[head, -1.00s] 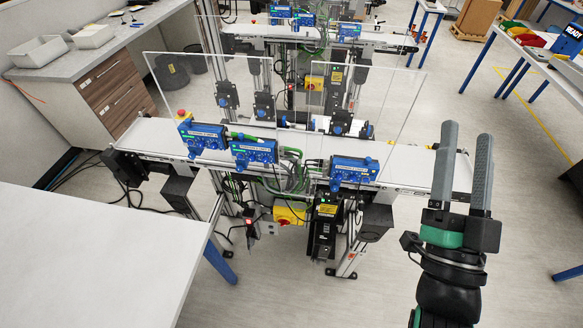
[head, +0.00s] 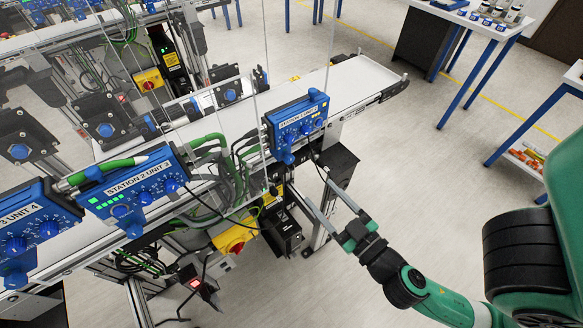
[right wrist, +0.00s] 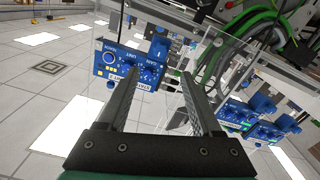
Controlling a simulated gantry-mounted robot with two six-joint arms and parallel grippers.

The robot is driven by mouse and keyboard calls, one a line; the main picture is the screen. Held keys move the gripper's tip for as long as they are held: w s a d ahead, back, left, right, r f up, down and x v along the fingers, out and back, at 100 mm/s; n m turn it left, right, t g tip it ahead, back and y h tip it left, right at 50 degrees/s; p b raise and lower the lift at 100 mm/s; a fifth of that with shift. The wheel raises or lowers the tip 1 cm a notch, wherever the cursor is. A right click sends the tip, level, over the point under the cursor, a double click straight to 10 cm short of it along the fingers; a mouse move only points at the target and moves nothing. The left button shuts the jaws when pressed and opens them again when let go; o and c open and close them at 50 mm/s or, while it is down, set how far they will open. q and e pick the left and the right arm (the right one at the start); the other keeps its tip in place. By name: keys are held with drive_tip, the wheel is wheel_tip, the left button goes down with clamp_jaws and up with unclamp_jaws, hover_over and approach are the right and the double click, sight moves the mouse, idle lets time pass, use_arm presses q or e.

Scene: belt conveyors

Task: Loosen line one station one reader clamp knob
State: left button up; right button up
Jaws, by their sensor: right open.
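I cannot tell which knob is the clamp knob. My right gripper (head: 307,180) is open and empty, below and in front of this unit, apart from it. In the right wrist view the unit (right wrist: 128,68) appears upside down beyond the open fingers (right wrist: 157,75). My left gripper is not in view.
More blue units stand to the left, one labelled "STATION 2 UNIT 3" (head: 138,190). Green and black cables (head: 215,150) run between units. A clear panel (head: 235,110) stands over the white belt (head: 350,82). A yellow box with a red switch (head: 236,236) sits below.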

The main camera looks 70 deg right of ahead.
sight(291, 161)
drive_tip(key=p+x, duration=0.6)
drive_tip(key=x, duration=0.5)
drive_tip(key=shift+r, duration=0.2)
drive_tip(key=shift+w+d+f, duration=0.15)
drive_tip(key=shift+w+d, duration=0.05)
clamp_jaws()
